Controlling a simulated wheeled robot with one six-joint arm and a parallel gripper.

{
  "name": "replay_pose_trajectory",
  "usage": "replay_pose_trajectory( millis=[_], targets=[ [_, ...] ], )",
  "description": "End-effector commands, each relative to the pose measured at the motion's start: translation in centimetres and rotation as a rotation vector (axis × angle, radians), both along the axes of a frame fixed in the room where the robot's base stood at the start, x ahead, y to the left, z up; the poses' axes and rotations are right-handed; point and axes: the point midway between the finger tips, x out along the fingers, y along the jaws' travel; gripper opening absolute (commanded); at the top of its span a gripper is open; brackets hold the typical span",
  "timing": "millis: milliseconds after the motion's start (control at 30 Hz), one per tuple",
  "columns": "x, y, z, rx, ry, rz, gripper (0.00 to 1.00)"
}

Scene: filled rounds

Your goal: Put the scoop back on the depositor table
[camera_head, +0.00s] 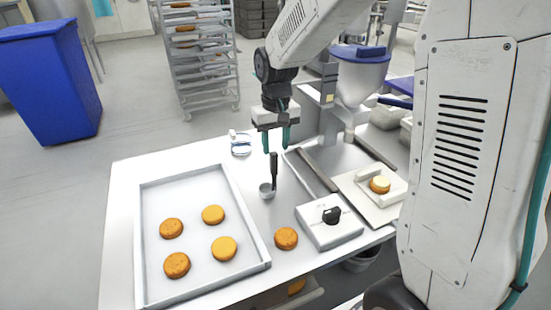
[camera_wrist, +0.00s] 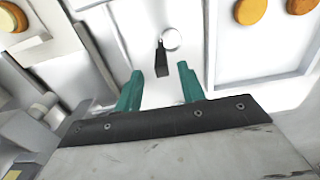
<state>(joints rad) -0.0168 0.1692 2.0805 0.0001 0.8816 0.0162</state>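The scoop (camera_head: 267,190) has a small round metal bowl and a dark upright handle. It rests on the white table (camera_head: 125,215), right of the tray. The wrist view shows the scoop's black handle (camera_wrist: 161,60) pointing toward my gripper, with its bowl beyond. My gripper (camera_head: 276,149) hangs just above the handle with its teal fingers pointing down. In the wrist view, the gripper (camera_wrist: 157,77) is open with nothing between its fingers, and the handle's end lies near the gap. I cannot tell whether the handle's tip reaches between the fingers.
A metal tray (camera_head: 152,278) with several round cakes stands left on the table. A loose cake (camera_head: 286,238), a white scale-like box (camera_head: 318,232) and a white board (camera_head: 362,206) lie to the right. The depositor hopper (camera_head: 358,80) stands behind. A round item (camera_head: 241,145) sits at the back edge.

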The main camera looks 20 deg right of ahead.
Motion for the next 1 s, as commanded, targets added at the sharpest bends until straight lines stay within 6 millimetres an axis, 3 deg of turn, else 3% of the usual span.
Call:
replay_pose_trajectory(
  millis=[200, 400, 533, 667, 800, 1000],
  targets=[
    [0.0, 0.0, 3.0, 0.0, -0.001, 0.0, 0.4],
    [-0.2, 0.0, 3.8, 0.0, -0.001, 0.0, 0.4],
    [-2.0, -0.1, 5.3, 0.0, -0.01, 0.0, 0.4],
    [-6.5, -0.3, 8.1, 0.0, -0.031, -0.001, 0.4],
    [-12.9, -0.5, 10.6, -0.001, -0.053, -0.001, 0.4],
    [-21.6, -0.8, 11.7, -0.002, -0.082, -0.002, 0.4]
  ],
)
